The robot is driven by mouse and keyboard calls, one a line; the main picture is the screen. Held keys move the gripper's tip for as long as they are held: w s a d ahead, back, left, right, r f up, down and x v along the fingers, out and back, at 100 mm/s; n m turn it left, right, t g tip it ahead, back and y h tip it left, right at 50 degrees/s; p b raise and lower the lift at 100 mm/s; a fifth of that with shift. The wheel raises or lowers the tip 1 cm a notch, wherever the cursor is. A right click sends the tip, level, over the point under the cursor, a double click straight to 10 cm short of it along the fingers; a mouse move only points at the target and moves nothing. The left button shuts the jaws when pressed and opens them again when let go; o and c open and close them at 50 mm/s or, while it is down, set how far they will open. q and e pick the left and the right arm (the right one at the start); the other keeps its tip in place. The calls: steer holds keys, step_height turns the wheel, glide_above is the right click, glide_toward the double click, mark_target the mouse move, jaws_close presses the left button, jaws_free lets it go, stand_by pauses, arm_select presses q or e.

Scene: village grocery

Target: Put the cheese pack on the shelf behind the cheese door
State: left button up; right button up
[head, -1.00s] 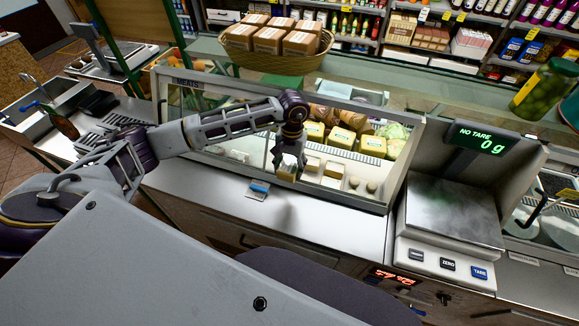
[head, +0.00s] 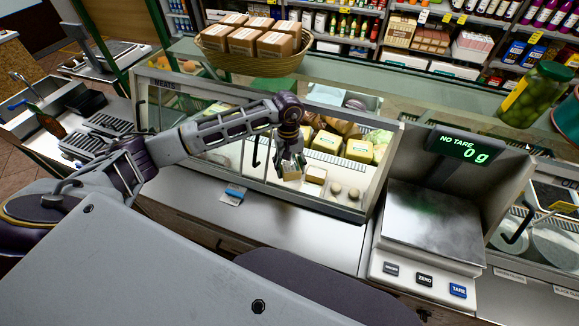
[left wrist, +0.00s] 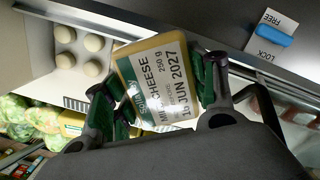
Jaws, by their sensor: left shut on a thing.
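My left gripper (head: 291,172) is shut on the cheese pack, at the front opening of the glass display case (head: 300,195). In the left wrist view the cheese pack (left wrist: 158,75) is yellow with a white label reading cheese, 250 g and JUN 2027. It is tilted between the green-padded fingers (left wrist: 165,90). In the head view the gripper mostly hides the pack. Several yellow packs (head: 359,150) stand inside the case behind the gripper. The left part of the case is labelled MEATS. My right gripper is not in view.
A blue FREE/LOCK slider (head: 233,194) is on the counter in front. A scale (head: 435,225) stands at the right. A basket of brown boxes (head: 250,48) sits on top.

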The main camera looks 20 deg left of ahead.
mark_target(292, 167)
arm_select(q)
steer(key=n, duration=0.1)
steer(key=w+f+n, duration=0.1)
steer(key=shift+d+n+b, duration=0.15)
steer(key=shift+n+b, duration=0.15)
steer(key=shift+n, duration=0.1)
steer(key=n, duration=0.2)
steer(key=f+n+b, duration=0.1)
steer(key=n, duration=0.1)
steer(key=shift+w+f+t, duration=0.2)
steer(key=shift+w+t, duration=0.1)
steer(key=shift+w, duration=0.1)
steer(key=w+a+f+n+b, duration=0.1)
steer(key=a+f+n+b, duration=0.1)
steer(key=n, duration=1.1)
steer(key=w+a+f+n+t+y+b, duration=0.1)
steer(key=f+n, duration=0.6)
steer(key=n, duration=0.7)
steer(key=shift+w+a+t+b, duration=0.4)
steer(key=shift+a+b, duration=0.45)
steer(key=shift+b, duration=0.55)
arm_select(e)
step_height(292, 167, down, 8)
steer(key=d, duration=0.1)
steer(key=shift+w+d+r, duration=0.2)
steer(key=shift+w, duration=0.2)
arm_select(q)
steer(key=shift+f, duration=0.3)
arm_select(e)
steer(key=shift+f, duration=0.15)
